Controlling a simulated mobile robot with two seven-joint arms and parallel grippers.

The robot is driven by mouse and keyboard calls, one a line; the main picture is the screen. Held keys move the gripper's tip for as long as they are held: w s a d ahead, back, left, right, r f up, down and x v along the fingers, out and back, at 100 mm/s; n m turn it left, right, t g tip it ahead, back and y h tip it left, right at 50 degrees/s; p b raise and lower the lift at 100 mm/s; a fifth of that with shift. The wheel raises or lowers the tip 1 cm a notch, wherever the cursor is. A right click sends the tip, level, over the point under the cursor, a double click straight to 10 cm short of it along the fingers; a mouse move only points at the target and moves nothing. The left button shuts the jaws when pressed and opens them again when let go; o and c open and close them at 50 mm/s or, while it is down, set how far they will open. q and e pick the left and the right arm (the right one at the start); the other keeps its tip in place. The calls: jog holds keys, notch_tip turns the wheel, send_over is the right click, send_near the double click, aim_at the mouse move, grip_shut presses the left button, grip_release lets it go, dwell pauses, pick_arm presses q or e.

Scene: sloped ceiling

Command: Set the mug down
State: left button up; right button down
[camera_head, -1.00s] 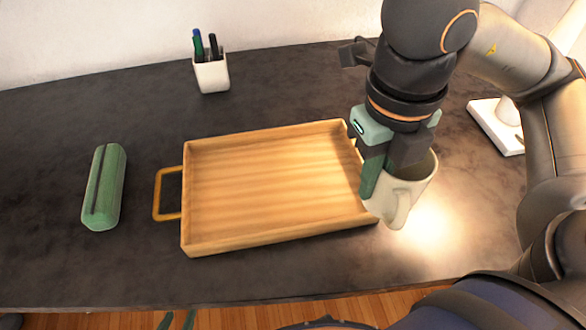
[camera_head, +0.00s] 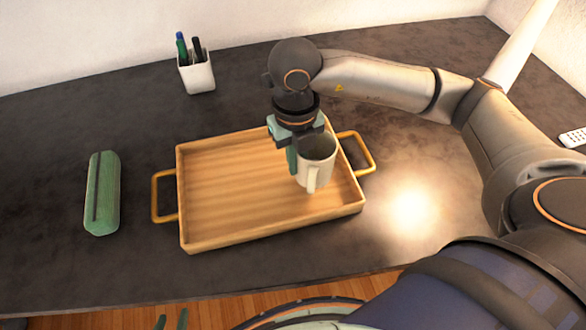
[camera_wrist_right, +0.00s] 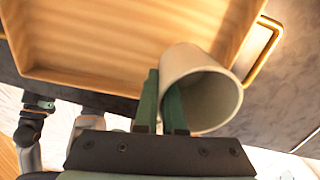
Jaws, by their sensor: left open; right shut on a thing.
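The cream mug (camera_head: 316,168) is upright over the right part of the wooden tray (camera_head: 272,231), its handle toward the front edge. My right gripper (camera_head: 296,158) is shut on the mug's wall. In the right wrist view the mug (camera_wrist_right: 190,62) has one green finger of the gripper (camera_wrist_right: 160,100) inside its rim and one outside. I cannot tell whether the mug's base touches the tray floor. My left gripper (camera_head: 171,321) is open and empty at the bottom edge, in front of the table; only its fingertips show in the head view.
A green pencil case (camera_head: 103,193) lies left of the tray. A white pen cup (camera_head: 197,75) stands behind it. A white remote (camera_head: 573,137) lies at the far right. The tray's left and middle are empty. The dark table (camera_head: 405,250) is clear right of the tray.

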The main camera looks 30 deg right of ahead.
jog(key=shift+w+a+f, duration=0.1)
jog(key=shift+w+f, duration=0.25)
jog(key=shift+f, duration=0.1)
jog(key=shift+w+f, duration=0.15)
jog(key=shift+f, duration=1.5)
jog(key=shift+f, duration=0.2)
jog(key=c, duration=1)
grip_release()
notch_tip(320, 180, up, 12)
jog(key=shift+a+r, duration=0.15)
jog(key=shift+r, duration=0.05)
